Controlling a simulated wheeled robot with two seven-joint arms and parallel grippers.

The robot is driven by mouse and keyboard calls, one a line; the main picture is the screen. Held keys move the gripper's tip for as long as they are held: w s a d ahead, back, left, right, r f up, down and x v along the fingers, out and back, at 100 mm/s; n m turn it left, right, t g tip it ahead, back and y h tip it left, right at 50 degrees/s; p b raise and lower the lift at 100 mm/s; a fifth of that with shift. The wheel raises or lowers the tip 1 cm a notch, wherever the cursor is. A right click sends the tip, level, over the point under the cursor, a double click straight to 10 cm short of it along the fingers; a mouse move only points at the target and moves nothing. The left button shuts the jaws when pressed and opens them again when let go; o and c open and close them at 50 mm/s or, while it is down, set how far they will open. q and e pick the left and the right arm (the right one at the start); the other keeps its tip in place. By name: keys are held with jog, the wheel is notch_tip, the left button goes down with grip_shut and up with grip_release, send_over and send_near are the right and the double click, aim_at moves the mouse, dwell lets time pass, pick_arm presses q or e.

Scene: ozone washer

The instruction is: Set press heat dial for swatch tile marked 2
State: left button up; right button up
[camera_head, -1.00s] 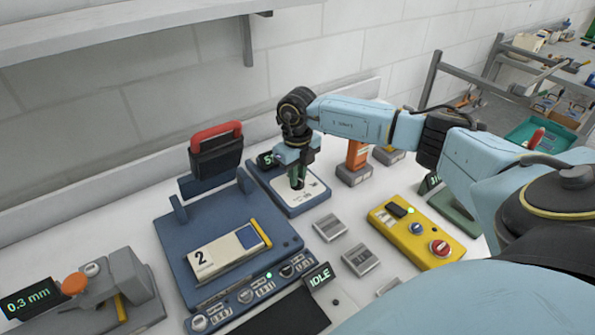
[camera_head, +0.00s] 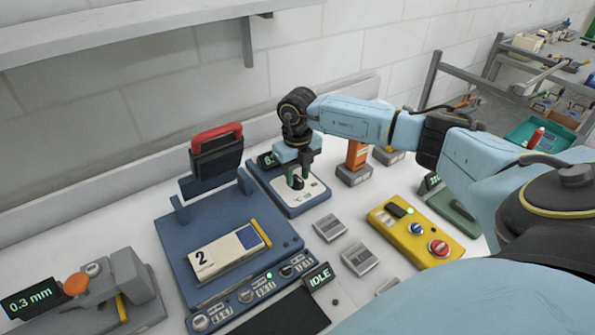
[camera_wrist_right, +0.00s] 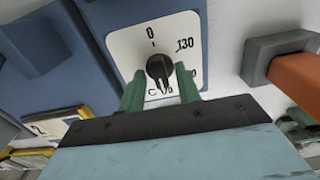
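The black heat dial (camera_wrist_right: 160,68) sits on a white plate (camera_wrist_right: 122,46) with the marks 0 and 130 visible. In the head view the dial (camera_head: 297,182) is on a blue box (camera_head: 312,205) right of the press (camera_head: 180,255). My right gripper (camera_wrist_right: 160,82) is open, with its green fingers apart on either side of the dial; it also shows in the head view (camera_head: 298,168). The swatch tile marked 2 (camera_head: 215,258) lies on the blue press, whose red-handled head (camera_head: 215,150) is raised. My left gripper is out of view.
A small display (camera_head: 267,160) stands behind the dial, partly hidden. The press display (camera_head: 320,275) reads IDLE. A yellow control box (camera_head: 415,235), an orange-topped block (camera_head: 356,160) and small grey tiles (camera_head: 330,227) stand to the right. A gauge (camera_head: 33,297) reads 0.3 mm.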

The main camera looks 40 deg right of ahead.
aim_at(298, 178)
dwell(0.3)
notch_tip(298, 178, up, 13)
jog(key=shift+r, duration=0.15)
dwell(0.3)
jog(key=shift+s, duration=0.1)
dwell(0.4)
